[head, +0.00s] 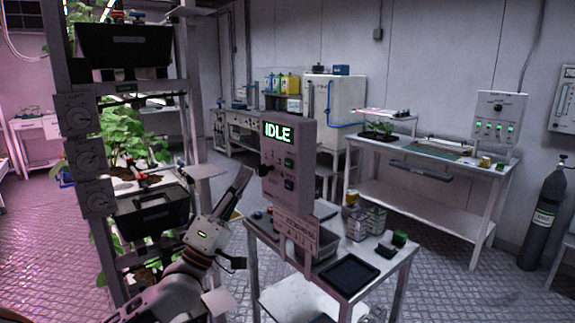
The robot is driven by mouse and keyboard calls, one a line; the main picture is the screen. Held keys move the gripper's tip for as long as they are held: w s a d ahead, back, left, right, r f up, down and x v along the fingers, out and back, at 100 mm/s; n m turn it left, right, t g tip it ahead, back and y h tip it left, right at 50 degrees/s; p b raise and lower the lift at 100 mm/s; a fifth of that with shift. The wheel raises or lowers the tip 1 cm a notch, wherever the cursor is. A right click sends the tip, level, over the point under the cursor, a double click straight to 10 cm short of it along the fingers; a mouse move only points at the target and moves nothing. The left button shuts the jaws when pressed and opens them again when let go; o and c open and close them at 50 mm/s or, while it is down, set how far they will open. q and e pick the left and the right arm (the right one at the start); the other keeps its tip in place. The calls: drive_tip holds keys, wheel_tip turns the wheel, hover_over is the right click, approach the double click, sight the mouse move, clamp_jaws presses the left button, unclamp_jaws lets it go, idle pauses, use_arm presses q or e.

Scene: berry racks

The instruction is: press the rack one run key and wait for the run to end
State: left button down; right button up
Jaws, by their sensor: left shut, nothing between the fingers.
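A grey control box (303,150) stands on a post at the middle of the head view. Its screen (277,132) reads IDLE in green. Below the screen are a small green key (289,162) and a blue key (289,184); their labels are too small to read. My left gripper (246,174) is shut and empty, pointing up just left of the box's front face. I cannot tell whether it touches the box. The plant rack (186,107) with strawberry-like plants stands at the left. My right gripper is out of view.
A small table (390,262) beneath the box carries a dark tray (349,273), jars and small blocks. A white workbench (360,150) with a switch panel stands at the right, beside a gas cylinder (543,215). Open metal floor lies between the tables.

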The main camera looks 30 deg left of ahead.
sight(289, 153)
use_arm(q)
drive_tip(key=w+d+b, duration=0.1)
drive_tip(key=w+d, duration=0.2)
drive_tip(key=w, duration=0.4)
drive_tip(key=shift+w+d, duration=0.15)
drive_tip(key=shift+w, duration=0.25)
drive_tip(key=shift+w, duration=0.1)
idle(1.1)
drive_tip(key=shift+w+d, duration=0.15)
drive_tip(key=shift+w, duration=0.1)
drive_tip(key=shift+w+d, duration=0.15)
drive_tip(key=shift+w, duration=0.3)
idle(0.8)
idle(0.4)
drive_tip(key=shift+s+a+p, duration=0.3)
drive_tip(key=shift+s+p, duration=0.15)
drive_tip(key=shift+s, duration=0.4)
